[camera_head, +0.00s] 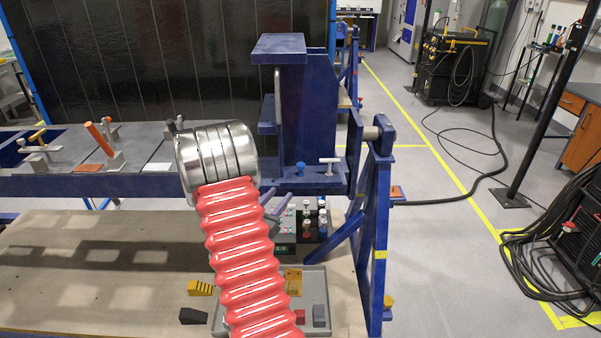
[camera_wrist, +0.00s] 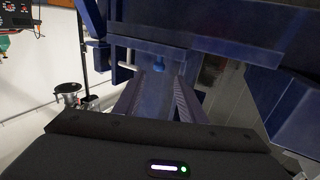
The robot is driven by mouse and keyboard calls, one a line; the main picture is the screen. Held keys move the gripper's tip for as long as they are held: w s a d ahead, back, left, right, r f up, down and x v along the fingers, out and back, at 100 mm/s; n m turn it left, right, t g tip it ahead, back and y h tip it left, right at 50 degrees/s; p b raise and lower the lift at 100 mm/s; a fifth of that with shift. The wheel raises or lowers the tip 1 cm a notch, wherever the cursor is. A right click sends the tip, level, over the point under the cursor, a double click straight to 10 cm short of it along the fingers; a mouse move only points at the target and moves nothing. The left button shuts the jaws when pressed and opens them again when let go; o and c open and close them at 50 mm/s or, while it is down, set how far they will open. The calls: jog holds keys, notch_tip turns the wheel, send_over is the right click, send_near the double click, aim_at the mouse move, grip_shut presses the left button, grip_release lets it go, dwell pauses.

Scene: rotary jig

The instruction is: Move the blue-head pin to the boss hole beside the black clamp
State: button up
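The blue-head pin (camera_head: 300,168) stands on the blue fixture's ledge, left of a white-head pin (camera_head: 330,163). In the wrist view the blue pin head (camera_wrist: 158,65) lies ahead, between the lines of my two purple-grey fingers. My gripper (camera_head: 277,200) is low in front of the ledge, partly hidden by my wrist. It also shows in the wrist view (camera_wrist: 160,82), with its fingers apart and nothing between them.
An orange-handled clamp (camera_head: 101,140) and a yellow-handled clamp (camera_head: 40,135) stand along the blue beam at left. The fixture's upright plate (camera_head: 310,110) rises behind the pins. A grey tray (camera_head: 314,285) with small parts sits on the table below my arm.

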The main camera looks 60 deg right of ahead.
send_near(300, 172)
jog(key=shift+d, duration=1.35)
jog(key=shift+d+f, duration=0.15)
jog(key=shift+d, duration=2.5)
grip_shut()
